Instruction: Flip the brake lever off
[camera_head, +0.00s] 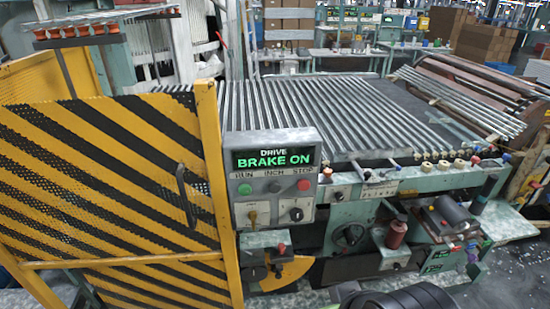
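The control panel (272,212) stands in the middle of the picture, just right of the yellow guard. Its display (273,158) reads "DRIVE BRAKE ON" in green. Below it are a green, a grey and a red button labelled RUN, INCH and STOP, and two rotary switches. Under the panel is a small grey box with a red knob and a yellow curved plate (290,272). The red-tipped part (282,248) looks like the brake lever, but its exact shape and angle are too small to tell. My gripper's fingers do not show.
A yellow-and-black striped mesh guard (110,180) with a dark handle fills the left. A machine front with valves and a red-brown bottle (396,233) stands to the right. A dark rounded part, probably my arm, shows at the bottom edge.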

